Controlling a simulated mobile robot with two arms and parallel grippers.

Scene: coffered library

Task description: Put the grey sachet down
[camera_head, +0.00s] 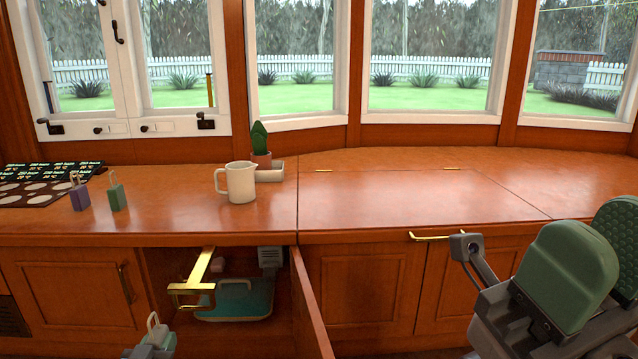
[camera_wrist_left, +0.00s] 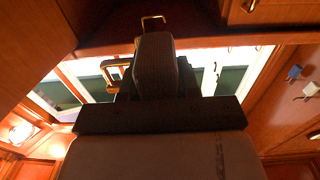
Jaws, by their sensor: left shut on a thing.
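My left gripper (camera_head: 146,350) shows at the lower left edge of the head view, mostly cut off by the frame. It is shut on the grey sachet (camera_head: 158,336), whose pale loop (camera_head: 152,320) points up. They appear low, in front of the cabinets and below the wooden counter (camera_head: 400,190). In the dark left wrist view, the gripper (camera_wrist_left: 158,115) fills the middle and a dim block rises beyond it; details are too dark to tell. A purple sachet (camera_head: 79,195) and a green sachet (camera_head: 117,196) stand on the counter at left.
A cream jug (camera_head: 239,183) and a potted cactus (camera_head: 260,145) stand on the counter, with a dark rack (camera_head: 40,185) at far left. The counter's right half is clear. Below, an open cabinet door (camera_head: 309,305) stands out beside a teal tray (camera_head: 236,303) and gold bracket (camera_head: 197,280).

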